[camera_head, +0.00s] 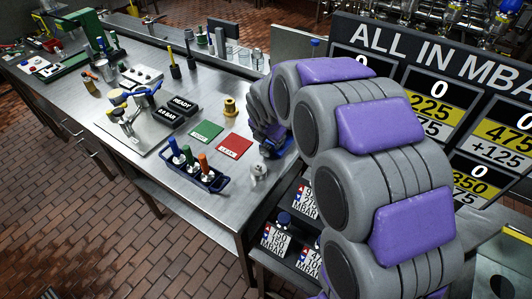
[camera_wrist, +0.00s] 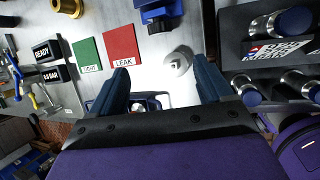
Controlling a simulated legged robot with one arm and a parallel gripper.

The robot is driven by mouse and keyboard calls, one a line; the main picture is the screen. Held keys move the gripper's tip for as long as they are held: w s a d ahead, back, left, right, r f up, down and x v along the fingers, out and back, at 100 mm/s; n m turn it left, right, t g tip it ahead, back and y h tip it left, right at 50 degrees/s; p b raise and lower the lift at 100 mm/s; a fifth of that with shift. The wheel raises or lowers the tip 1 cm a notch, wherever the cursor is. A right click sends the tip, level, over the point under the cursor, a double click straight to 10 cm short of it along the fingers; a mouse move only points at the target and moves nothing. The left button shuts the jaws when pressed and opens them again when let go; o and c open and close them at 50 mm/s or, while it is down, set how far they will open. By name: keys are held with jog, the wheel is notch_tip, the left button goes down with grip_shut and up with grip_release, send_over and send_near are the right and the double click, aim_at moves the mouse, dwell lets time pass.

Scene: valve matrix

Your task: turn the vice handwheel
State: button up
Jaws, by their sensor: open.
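A blue vice-like block (camera_wrist: 158,12) shows at the top edge of the wrist view, partly cut off. In the head view a blue piece (camera_head: 276,148) sits beside the red card, partly covered by my arm. In the head view my gripper's fingers are mostly hidden by my arm.
A blue tray (camera_head: 190,170) with coloured-handled tools, a green card (camera_head: 206,132), a red card (camera_head: 235,146) and a brass fitting (camera_head: 230,106) are close by. A green machine (camera_head: 75,45) stands at the far left. A shelf with labelled cylinders (camera_head: 293,225) is beside the bench.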

aim_at(266, 149)
jog(key=b+x, duration=0.3)
jog(key=x, duration=1.4)
jog(key=shift+a+f+b, duration=0.1)
jog(key=shift+f+b, duration=0.05)
jog(key=shift+b, duration=0.15)
jog(key=shift+c, duration=0.3)
jog(key=c, duration=1)
jog(key=shift+y+p, duration=0.3)
jog(key=shift+p, duration=0.3)
